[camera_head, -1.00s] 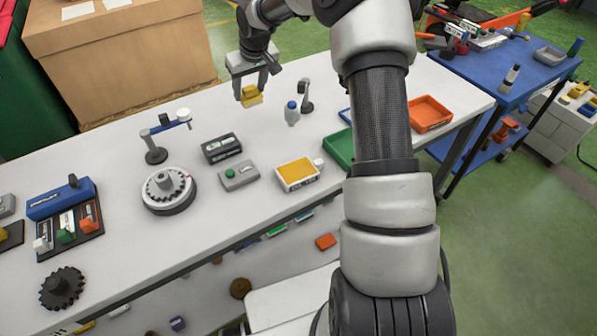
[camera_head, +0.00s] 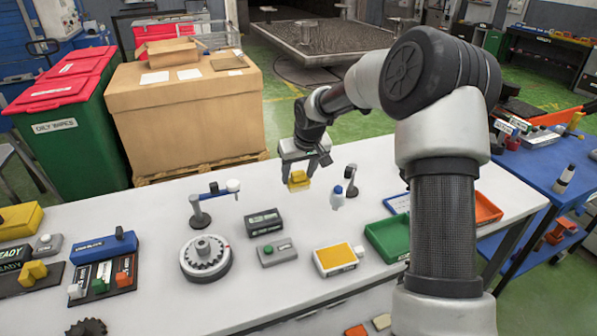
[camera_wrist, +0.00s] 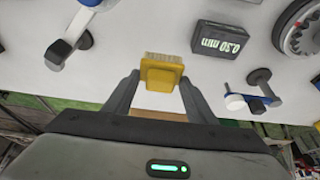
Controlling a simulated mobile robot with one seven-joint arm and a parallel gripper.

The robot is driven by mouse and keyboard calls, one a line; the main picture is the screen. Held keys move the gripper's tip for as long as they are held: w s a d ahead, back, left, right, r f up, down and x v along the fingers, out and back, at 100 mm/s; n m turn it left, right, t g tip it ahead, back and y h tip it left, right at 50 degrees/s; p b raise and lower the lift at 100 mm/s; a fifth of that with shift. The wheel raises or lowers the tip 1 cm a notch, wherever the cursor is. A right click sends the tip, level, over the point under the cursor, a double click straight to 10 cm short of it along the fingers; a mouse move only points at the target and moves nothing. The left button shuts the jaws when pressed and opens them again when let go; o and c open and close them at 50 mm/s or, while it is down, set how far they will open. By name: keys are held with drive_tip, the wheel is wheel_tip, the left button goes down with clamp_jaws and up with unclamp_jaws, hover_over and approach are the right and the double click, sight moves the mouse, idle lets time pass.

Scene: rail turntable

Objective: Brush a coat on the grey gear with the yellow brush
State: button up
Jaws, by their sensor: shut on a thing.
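The yellow brush (camera_head: 299,183) is held in my gripper (camera_wrist: 159,84), near the far edge of the white table. In the wrist view the yellow brush (camera_wrist: 160,72) sits between the two fingers with its pale bristles facing away from the palm. The grey gear (camera_head: 204,247) lies on a round turntable (camera_head: 188,272) at the table's left middle, well apart from the brush. Part of the gear (camera_wrist: 305,38) shows at the wrist view's upper right edge.
A stand with a blue arm (camera_head: 210,194) rises behind the gear. A green tray (camera_head: 375,236) lies to the right.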

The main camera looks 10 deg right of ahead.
drive_tip(key=s+d+m+p, duration=0.1)
drive_tip(key=s+d+p, duration=0.25)
drive_tip(key=s, duration=1.45)
drive_tip(key=shift+n, duration=0.7)
drive_tip(key=d+f, duration=0.1)
drive_tip(key=f, duration=0.1)
drive_tip(key=s+d+f, duration=0.1)
drive_tip(key=f, duration=0.1)
drive_tip(key=s+d+f+b, duration=0.1)
drive_tip(key=f, duration=0.2)
drive_tip(key=shift+s+f+b, duration=0.1)
drive_tip(key=shift+f+b, duration=0.3)
drive_tip(key=shift+f, duration=0.15)
idle(0.6)
wheel_tip(320, 180, up, 7)
drive_tip(key=p, duration=0.6)
drive_tip(key=shift+r, duration=0.1)
idle(0.7)
